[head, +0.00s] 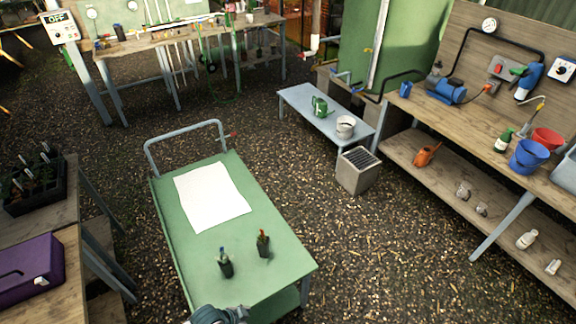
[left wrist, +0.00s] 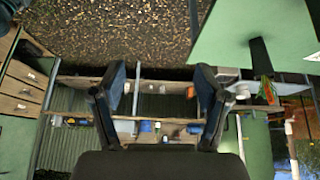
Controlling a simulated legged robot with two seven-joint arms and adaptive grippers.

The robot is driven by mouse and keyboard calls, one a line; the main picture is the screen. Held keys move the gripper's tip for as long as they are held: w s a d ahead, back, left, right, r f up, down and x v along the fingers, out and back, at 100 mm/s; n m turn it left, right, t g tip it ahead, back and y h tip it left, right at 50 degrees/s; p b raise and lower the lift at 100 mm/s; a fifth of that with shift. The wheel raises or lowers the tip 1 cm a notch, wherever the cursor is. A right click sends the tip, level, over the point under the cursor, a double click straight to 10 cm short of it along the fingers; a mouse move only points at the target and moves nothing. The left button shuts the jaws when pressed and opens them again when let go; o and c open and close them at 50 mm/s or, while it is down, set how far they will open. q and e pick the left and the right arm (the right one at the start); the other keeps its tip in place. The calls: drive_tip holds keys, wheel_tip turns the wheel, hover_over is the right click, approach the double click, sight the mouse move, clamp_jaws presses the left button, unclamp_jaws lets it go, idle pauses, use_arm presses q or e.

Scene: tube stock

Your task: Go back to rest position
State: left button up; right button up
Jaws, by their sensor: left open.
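My left gripper (left wrist: 160,82) is open in the left wrist view, with its two dark fingers wide apart and nothing between them. In the head view only a small grey part of my arm shows at the bottom edge, by the near end of the green cart. On the cart (head: 183,250) stand two small dark pots: one with a blue-tipped item (head: 225,266) and one with an orange-red top (head: 263,245). A pot with an orange and green top (left wrist: 262,70) also shows upside down in the left wrist view, right of the fingers and apart from them. My right gripper is not in view.
A white sheet (head: 212,197) lies on the cart. At left are a black plant tray (head: 35,190) and a purple box (head: 28,270) on benches. A grey bin (head: 358,172) and a low table (head: 300,98) stand behind right. Gravel is clear right of the cart.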

use_arm(q)
drive_tip(key=s+a+r+n+y, duration=0.2)
drive_tip(key=s+a+n+y, duration=0.3)
drive_tip(key=s+a+n, duration=0.5)
wheel_tip(320, 180, down, 28)
drive_tip(key=s+b, duration=0.1)
drive_tip(key=b, duration=0.1)
drive_tip(key=s+a+f+m+g+b, duration=0.1)
drive_tip(key=s+a+f+g+b, duration=0.1)
drive_tip(key=s+f, duration=1.6)
drive_tip(key=shift+a+f+b, duration=0.3)
drive_tip(key=shift+f+b, duration=0.05)
drive_tip(key=shift+f, duration=0.45)
